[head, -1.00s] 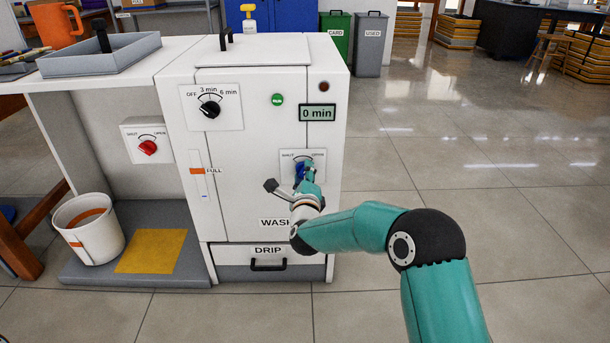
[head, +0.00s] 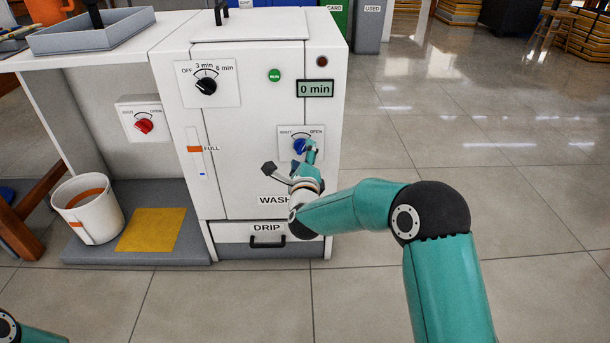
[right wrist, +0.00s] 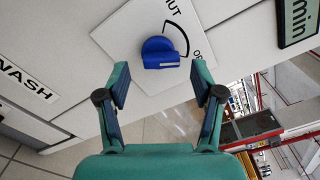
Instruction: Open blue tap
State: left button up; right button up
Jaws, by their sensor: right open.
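The blue tap (head: 299,147) is a round knob on a white plate marked SHUT and OPEN, on the front of the white WASH cabinet (head: 239,135). In the right wrist view the blue tap (right wrist: 159,52) lies just beyond the fingertips, between their lines, with nothing gripping it. I cannot surely tell its setting. My right gripper (head: 290,160) is in front of the plate, and a teal finger partly overlaps the knob's lower right in the head view. In the right wrist view the right gripper (right wrist: 161,82) is open and empty. My left gripper is out of view.
A red tap (head: 144,126) is on the panel to the left. A black timer knob (head: 206,86) and a 0 min display (head: 314,88) sit above the blue tap. The DRIP drawer (head: 240,240) is below. The floor to the right (head: 530,210) is clear.

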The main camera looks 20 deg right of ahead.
jog(key=v, duration=1)
jog(key=shift+d, duration=0.1)
dwell(1.3)
